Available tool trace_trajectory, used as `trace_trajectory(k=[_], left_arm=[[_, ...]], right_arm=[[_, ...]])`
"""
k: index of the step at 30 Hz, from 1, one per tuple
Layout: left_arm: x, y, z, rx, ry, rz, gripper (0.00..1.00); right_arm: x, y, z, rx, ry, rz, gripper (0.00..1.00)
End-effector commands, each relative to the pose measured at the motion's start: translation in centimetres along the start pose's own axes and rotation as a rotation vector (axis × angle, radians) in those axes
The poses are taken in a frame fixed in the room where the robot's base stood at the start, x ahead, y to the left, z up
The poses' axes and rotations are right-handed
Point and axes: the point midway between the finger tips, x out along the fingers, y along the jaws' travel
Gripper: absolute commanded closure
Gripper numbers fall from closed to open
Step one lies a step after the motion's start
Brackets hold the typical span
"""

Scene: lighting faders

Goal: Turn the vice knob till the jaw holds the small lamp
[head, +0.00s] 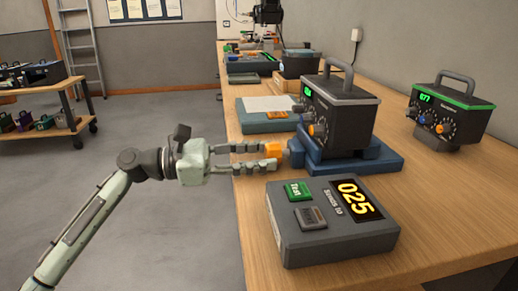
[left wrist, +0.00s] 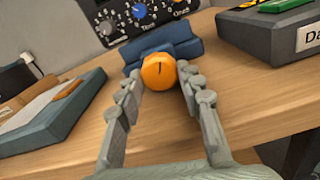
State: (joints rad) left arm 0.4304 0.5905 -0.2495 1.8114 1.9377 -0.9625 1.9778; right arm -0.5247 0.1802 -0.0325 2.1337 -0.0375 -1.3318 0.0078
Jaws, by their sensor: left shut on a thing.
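The orange vice knob (head: 273,149) is on the left end of the blue vice (head: 345,160) and faces the floor side. It also shows in the left wrist view (left wrist: 158,71), with a dark line on its face. My left gripper (head: 268,157) is shut on the knob, one finger on each side. A dark box with a handle and a lit display (head: 343,110) stands in or on the vice; it may be the small lamp. The gap between jaw and box is hidden from me. My right gripper is not in view.
A grey box with a green button and a yellow "025" display (head: 300,245) lies just in front of the vice. A second handled box (head: 458,105) stands to the right. A grey-blue tray with paper (head: 268,125) lies behind. Open floor is at left.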

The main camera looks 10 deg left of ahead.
Motion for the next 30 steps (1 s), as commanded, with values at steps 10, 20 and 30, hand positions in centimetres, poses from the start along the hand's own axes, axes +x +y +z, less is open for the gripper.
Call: trace_trajectory(k=[10,20,30], left_arm=[[0.0,0.0,0.0,0.061,-0.002,0.0,0.93],[0.0,0.0,0.0,0.059,-0.001,0.0,0.55],[-3.0,0.1,-0.1,0.058,0.003,0.002,0.55]], right_arm=[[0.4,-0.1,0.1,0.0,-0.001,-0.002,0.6],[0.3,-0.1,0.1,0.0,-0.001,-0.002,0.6],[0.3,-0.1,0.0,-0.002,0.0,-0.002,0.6]])
